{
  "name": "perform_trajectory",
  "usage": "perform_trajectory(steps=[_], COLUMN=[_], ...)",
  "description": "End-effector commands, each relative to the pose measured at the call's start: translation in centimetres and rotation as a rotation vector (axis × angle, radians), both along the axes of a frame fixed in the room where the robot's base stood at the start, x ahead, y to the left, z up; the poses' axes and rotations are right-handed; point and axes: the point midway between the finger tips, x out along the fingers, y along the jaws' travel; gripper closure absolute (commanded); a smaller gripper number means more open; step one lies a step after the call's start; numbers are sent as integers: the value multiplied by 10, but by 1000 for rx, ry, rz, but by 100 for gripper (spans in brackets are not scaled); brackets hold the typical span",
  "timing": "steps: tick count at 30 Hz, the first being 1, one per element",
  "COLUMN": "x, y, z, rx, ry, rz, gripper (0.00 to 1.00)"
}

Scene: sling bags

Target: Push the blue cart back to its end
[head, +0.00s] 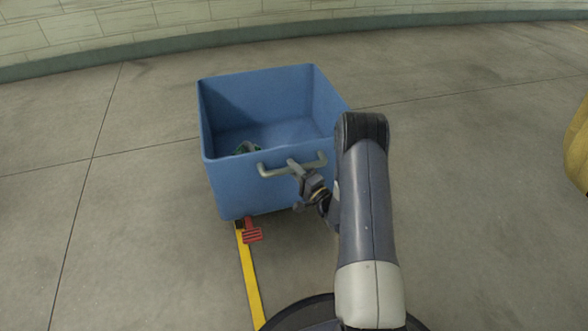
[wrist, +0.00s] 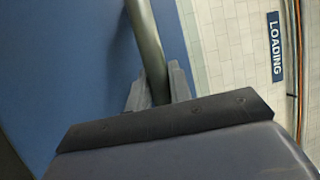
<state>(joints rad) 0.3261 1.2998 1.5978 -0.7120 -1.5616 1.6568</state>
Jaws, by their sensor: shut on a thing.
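The blue cart (head: 235,188) stands on the floor ahead of me, open at the top. A grey-green object (head: 247,147) shows inside it, partly hidden by the near wall. A pale bar handle (head: 265,170) is fixed to the cart's near wall. My gripper (head: 296,168) is at the handle and shut on it. In the wrist view the handle (wrist: 146,40) runs between the two fingers (wrist: 154,88), with the blue cart wall (wrist: 60,60) beside it. A red pedal (head: 252,232) sticks out at the cart's lower near edge. The cart's wheels are hidden.
A yellow floor line (head: 249,275) runs from the cart toward me. A pale block wall (head: 90,30) with a dark base stands behind, with free floor before it. A yellow object (head: 577,145) is at the right edge. The wrist view shows a LOADING sign (wrist: 276,47).

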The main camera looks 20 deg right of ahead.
Motion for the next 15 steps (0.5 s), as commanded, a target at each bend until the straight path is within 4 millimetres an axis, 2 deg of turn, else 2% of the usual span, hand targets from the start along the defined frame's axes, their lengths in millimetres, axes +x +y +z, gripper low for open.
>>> perform_trajectory(steps=[2,3,10,15], x=[0,0,0,0], y=[-1,-1,0,0], z=[0,0,0,0], rx=[0,0,0,0], ry=[1,1,0,0], rz=[-2,-2,-1,-1], gripper=[100,77,59,59])
